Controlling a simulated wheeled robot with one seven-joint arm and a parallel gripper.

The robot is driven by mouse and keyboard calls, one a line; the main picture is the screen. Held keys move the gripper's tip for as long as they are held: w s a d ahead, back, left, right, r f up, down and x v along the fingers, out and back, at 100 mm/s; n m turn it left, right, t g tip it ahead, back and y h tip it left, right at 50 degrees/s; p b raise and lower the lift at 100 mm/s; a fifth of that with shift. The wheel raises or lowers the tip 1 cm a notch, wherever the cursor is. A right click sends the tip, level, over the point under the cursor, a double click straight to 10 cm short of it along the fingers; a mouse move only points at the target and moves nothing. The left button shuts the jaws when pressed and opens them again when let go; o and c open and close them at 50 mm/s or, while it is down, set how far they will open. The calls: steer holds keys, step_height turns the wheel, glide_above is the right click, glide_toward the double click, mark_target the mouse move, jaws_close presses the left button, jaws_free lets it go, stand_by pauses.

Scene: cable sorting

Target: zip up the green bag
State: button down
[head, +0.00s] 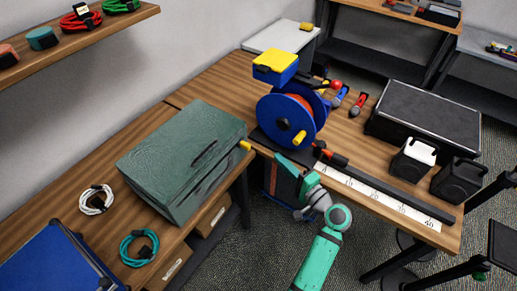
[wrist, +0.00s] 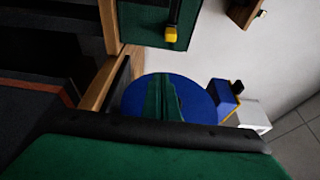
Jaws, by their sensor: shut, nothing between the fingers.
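The green bag (head: 185,158) lies on the left part of the wooden table, with dark handles on its side. A yellow tab (head: 245,145), likely the zipper pull, sticks out at its right end. In the wrist view the bag (wrist: 133,22) is at the top with the yellow tab (wrist: 171,36) hanging from a dark strip. My gripper (head: 282,160) is to the right of the yellow tab, apart from it, near the table edge. In the wrist view my gripper (wrist: 162,80) has its fingers together and empty, below the tab. How far the zip is closed cannot be told.
A blue cable reel (head: 290,121) stands close behind my gripper, with a yellow-lidded blue box (head: 275,66) above it. A ruler strip (head: 385,197) runs along the right table.

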mark_target(244, 145)
steer(key=x, duration=1)
steer(key=shift+s+a+r, duration=0.2)
steer(key=shift+s+a, duration=0.35)
steer(key=shift+s, duration=0.25)
steer(key=shift+s+a+r, duration=0.2)
steer(key=shift+s+a, duration=0.35)
steer(key=shift+s, duration=0.3)
